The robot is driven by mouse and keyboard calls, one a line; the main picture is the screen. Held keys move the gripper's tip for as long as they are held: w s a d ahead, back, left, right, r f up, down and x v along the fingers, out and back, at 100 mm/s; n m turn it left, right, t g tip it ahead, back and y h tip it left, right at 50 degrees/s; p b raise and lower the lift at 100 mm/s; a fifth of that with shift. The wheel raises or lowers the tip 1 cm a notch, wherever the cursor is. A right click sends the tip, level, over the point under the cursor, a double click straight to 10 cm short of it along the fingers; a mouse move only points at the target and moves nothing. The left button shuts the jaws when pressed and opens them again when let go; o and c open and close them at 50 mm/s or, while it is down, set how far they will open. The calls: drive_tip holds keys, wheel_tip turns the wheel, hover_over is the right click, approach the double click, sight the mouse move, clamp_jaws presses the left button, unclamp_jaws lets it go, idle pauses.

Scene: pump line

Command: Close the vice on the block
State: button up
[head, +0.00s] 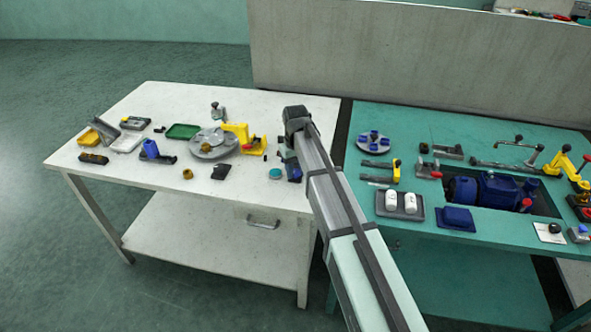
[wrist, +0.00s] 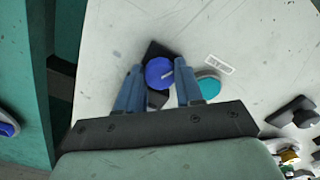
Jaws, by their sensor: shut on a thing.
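In the wrist view a round blue knob (wrist: 158,73) with a small pale mark sits over a dark body (wrist: 157,48) on the white table. My gripper (wrist: 160,68) is over it, with one finger on each side, shut on the blue knob. In the head view the dark and blue thing (head: 293,170) is at the right edge of the white table, partly hidden by my arm. I take it to be the vice, but its jaws and the block cannot be made out.
A teal round piece (wrist: 208,84) lies right beside the knob, next to a small white label (wrist: 219,64). A yellow stand (head: 237,133) and a grey turntable (head: 213,143) are to the left on the white table. A green bench (head: 420,125) with a blue pump (head: 495,188) is to the right.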

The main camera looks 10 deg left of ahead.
idle(0.3)
drive_tip(key=o, duration=0.9)
drive_tip(key=shift+o, duration=0.6)
drive_tip(key=shift+w+d, duration=0.1)
